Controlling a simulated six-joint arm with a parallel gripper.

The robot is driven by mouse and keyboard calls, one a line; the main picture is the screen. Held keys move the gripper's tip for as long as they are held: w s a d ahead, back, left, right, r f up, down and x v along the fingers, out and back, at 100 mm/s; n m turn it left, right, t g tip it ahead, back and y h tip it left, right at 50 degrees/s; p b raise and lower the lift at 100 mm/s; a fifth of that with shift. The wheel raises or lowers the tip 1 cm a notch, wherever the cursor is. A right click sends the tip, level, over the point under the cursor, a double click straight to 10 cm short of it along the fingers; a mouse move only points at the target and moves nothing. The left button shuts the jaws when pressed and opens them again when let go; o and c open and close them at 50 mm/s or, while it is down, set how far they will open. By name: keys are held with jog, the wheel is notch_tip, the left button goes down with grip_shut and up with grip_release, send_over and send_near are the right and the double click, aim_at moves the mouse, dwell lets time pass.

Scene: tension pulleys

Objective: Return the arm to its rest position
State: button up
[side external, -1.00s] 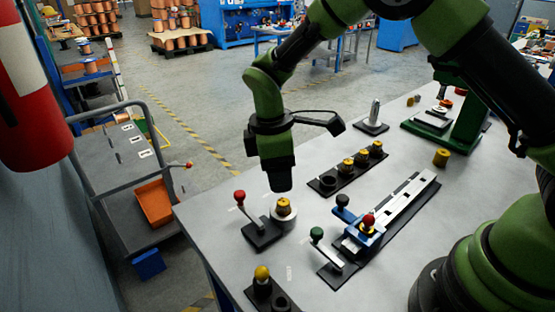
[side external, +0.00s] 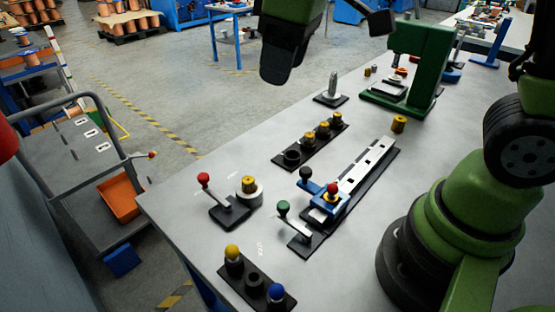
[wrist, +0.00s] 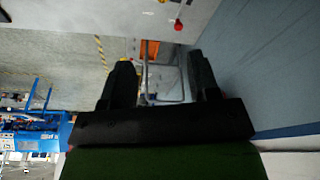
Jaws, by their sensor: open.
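My gripper (side external: 277,72) is at the top of the side external view, raised high above the far-left part of the table and clear of everything on it. In the wrist view its two black fingers (wrist: 160,88) stand apart with nothing between them. Past them show the floor and the trolley. My green arm's base stands at the right of the table (side external: 350,245).
A rail fixture with a blue slide (side external: 325,203) lies mid-table. A black rack with brass pieces (side external: 310,143) lies behind it. A metal post (side external: 333,88) and a green press (side external: 418,62) stand farther back. A knobbed block (side external: 255,280) sits in front.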

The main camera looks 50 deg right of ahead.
jog(key=s+d+r+m+t, duration=0.1)
jog(key=s+r+m+t, duration=0.1)
jog(key=s+m, duration=0.2)
jog(key=s+d+r+m+t+y, duration=0.1)
jog(key=s+m, duration=0.3)
jog(key=s, duration=0.5)
jog(key=shift+s+d+r+t, duration=0.3)
jog(key=shift+r+t, duration=0.15)
jog(key=shift+t, duration=0.45)
